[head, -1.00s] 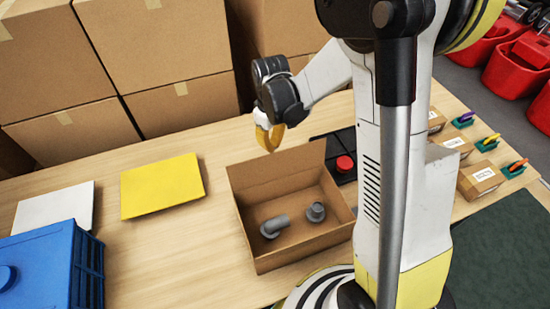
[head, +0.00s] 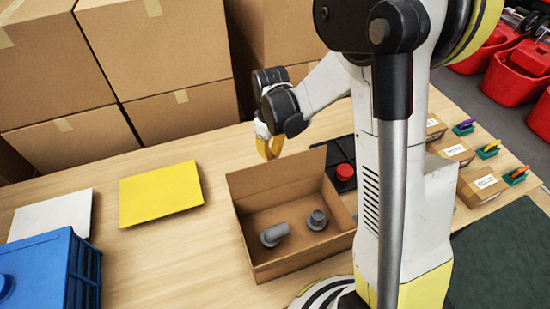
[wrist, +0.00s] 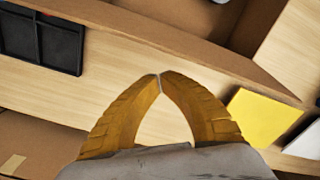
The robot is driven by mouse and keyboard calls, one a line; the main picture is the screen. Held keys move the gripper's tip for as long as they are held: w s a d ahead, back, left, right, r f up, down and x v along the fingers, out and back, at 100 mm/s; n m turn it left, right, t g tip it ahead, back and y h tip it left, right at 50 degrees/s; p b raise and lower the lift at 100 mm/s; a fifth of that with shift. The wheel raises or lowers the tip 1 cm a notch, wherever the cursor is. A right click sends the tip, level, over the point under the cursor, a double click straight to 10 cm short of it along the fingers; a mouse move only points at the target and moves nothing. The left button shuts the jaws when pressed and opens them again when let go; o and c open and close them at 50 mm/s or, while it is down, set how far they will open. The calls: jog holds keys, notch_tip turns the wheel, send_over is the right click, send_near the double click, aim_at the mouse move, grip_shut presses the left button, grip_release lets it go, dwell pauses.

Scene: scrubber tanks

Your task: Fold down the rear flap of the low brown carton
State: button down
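The low brown carton (head: 300,262) stands open on the table in the head view. Its rear flap (head: 280,173) stands up along the far edge; in the wrist view the flap (wrist: 185,45) runs as a slanting brown band. A grey elbow fitting (head: 274,235) and a grey flanged fitting (head: 317,220) lie inside the carton. My gripper (head: 269,157) hangs just behind the flap's top edge, its yellow fingers pointing down. In the wrist view its fingertips (wrist: 160,76) meet with nothing between them. I cannot tell whether they touch the flap.
A black tray (head: 335,150) with a red knob (head: 345,172) sits right behind the carton. A yellow sheet (head: 160,194) lies left, and a blue crate (head: 50,265) stands farther left. Large cartons (head: 160,60) are stacked behind. Bare table lies between sheet and carton.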

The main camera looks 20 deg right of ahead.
dwell(0.6)
jog(key=s+r, duration=0.1)
jog(key=s, duration=0.6)
jog(key=shift+s+r+p, duration=0.25)
jog(key=shift+p, duration=0.15)
jog(key=shift+s, duration=0.15)
jog(key=s, duration=0.4)
jog(key=shift+s, duration=0.1)
dwell(0.5)
